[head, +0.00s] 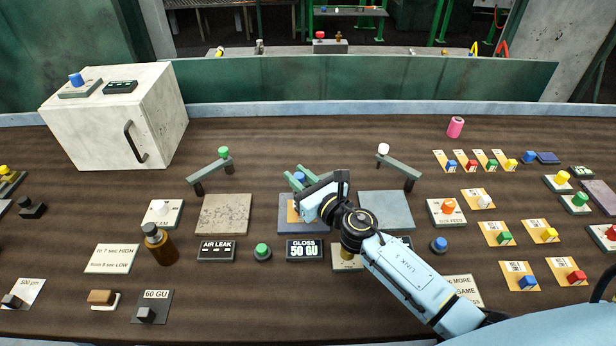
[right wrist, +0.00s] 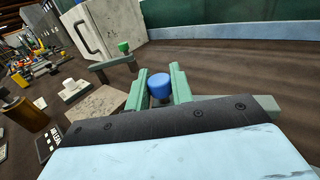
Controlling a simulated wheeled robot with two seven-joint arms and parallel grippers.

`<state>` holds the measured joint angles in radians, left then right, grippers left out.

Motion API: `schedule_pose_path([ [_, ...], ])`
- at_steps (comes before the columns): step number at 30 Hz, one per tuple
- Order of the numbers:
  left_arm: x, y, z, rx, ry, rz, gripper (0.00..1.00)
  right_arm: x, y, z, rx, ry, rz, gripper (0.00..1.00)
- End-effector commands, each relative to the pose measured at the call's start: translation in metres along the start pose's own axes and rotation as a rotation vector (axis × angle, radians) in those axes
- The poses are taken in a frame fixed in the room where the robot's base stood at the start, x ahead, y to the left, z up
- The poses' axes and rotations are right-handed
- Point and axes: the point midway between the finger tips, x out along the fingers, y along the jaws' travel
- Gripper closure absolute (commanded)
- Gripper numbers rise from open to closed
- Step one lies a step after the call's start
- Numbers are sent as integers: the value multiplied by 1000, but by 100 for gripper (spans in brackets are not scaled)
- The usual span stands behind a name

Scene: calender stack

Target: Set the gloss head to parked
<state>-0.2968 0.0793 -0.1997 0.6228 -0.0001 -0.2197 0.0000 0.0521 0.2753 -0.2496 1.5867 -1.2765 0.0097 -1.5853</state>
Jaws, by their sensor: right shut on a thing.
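The gloss head appears to be the middle swing arm, whose blue knob (head: 299,177) stands above the blue-grey middle plate (head: 288,224). My right gripper (head: 305,176) is shut on this knob, with one green finger on each side. The blue knob also shows between the fingers in the right wrist view (right wrist: 159,87). My gripper hides most of the head's bar and part of the plate. A dark display (head: 304,250) in front of the plate reads GLOSS 50 GU. My left gripper is not in view.
A swing arm with a green knob (head: 223,153) stands to the left and one with a white knob (head: 383,149) to the right. A brown bottle (head: 160,246) stands at the front left. A white cabinet (head: 110,118) is at the back left. Several colored buttons fill the right side.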

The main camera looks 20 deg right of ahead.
Motion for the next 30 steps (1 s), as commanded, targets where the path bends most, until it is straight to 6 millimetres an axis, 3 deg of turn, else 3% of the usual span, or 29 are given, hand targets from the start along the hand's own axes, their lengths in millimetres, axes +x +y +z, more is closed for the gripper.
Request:
schedule_pose_path([
  [2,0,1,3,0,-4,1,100,0,0,0,-2,0,1,100],
  [3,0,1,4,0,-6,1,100,0,0,0,-1,0,1,76],
  [8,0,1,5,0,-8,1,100,-1,-1,0,-1,-1,-1,57],
  [20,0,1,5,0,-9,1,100,-12,-1,-1,-1,1,0,57],
  [30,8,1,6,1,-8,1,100,-78,-1,-2,-1,2,0,57],
])
